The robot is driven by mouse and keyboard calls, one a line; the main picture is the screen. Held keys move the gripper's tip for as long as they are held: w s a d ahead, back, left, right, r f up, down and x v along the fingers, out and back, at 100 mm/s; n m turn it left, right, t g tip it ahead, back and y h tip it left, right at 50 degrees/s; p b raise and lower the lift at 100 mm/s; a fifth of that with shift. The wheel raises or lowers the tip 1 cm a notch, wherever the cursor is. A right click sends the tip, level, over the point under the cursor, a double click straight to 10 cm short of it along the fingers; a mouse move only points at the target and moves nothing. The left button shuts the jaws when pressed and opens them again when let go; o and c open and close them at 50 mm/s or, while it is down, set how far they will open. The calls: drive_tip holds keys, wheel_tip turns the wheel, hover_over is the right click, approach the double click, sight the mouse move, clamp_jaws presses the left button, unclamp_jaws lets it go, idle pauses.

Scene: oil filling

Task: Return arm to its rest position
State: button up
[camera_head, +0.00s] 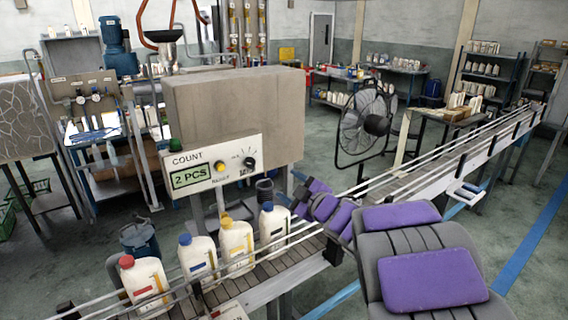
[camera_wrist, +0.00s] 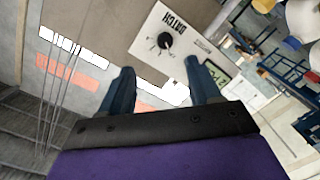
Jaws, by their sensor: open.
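My arm (camera_head: 432,270), grey with purple pads, reaches from the lower right of the head view over the conveyor toward the filling machine. It is bent and stretched forward. My gripper shows in the wrist view (camera_wrist: 163,88), with two dark blue fingers apart and nothing between them. Beyond the fingers is the control panel (camera_wrist: 185,30) with a black knob (camera_wrist: 163,41). In the head view the panel (camera_head: 195,165) reads COUNT and 2 PCS, with a yellow button and the black knob (camera_head: 249,163).
Several white bottles with coloured caps (camera_head: 237,245) stand on the conveyor (camera_head: 400,190) below the panel. The machine's grey box (camera_head: 240,110) rises behind. A black fan (camera_head: 366,122) stands beyond the conveyor. Open floor (camera_head: 520,200) lies at the right.

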drive_tip(key=s+d+f+m+h, duration=0.1)
drive_tip(key=s+d+m+h, duration=0.1)
drive_tip(key=d+m+h, duration=0.3)
drive_tip(key=s+d+f+m+h, duration=0.1)
drive_tip(key=s+d+m+h, duration=0.2)
drive_tip(key=d, duration=0.4)
drive_tip(key=s+d+f+m+g+h, duration=0.4)
drive_tip(key=s+d+g, duration=0.15)
drive_tip(key=s, duration=0.45)
drive_tip(key=s+a+f+m+g, duration=0.1)
drive_tip(key=s+a+f+g, duration=0.1)
drive_tip(key=s, duration=0.9)
drive_tip(key=s+a+f+m+g+y+b, duration=0.1)
drive_tip(key=s+g, duration=0.4)
drive_tip(key=s, duration=0.7)
drive_tip(key=s+a+f+m+g+y, duration=0.1)
drive_tip(key=s+a+f+g, duration=0.2)
drive_tip(key=s, duration=0.8)
wheel_tip(320, 180, down, 2)
drive_tip(key=shift+s+f+m+b, duration=0.1)
drive_tip(key=shift+s+m+b, duration=0.2)
drive_tip(key=shift+m+b, duration=0.1)
drive_tip(key=shift+a, duration=0.1)
